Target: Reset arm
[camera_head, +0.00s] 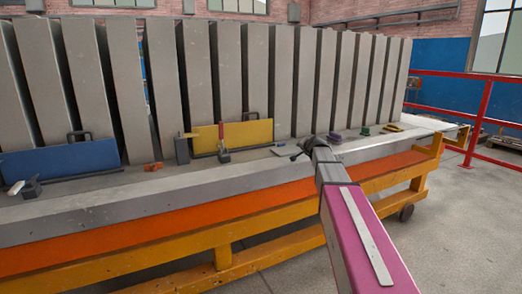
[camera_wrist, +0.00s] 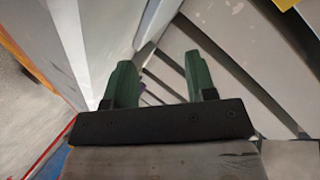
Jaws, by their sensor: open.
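My gripper (camera_wrist: 159,62) has two green fingers spread apart with nothing between them in the wrist view. In the head view my arm reaches from the lower right to the bench's front edge, and the gripper (camera_head: 302,150) is small and dark at its end. The wrist view is tilted and shows grey slabs (camera_wrist: 225,75) beyond the fingers.
Tall grey slabs (camera_head: 255,75) stand in a row behind the ledge. A blue panel (camera_head: 60,160) is at left. Small items lie on the ledge: an orange piece (camera_head: 153,167), a purple one (camera_head: 335,138), a green one (camera_head: 365,131). A red railing (camera_head: 484,108) stands at right.

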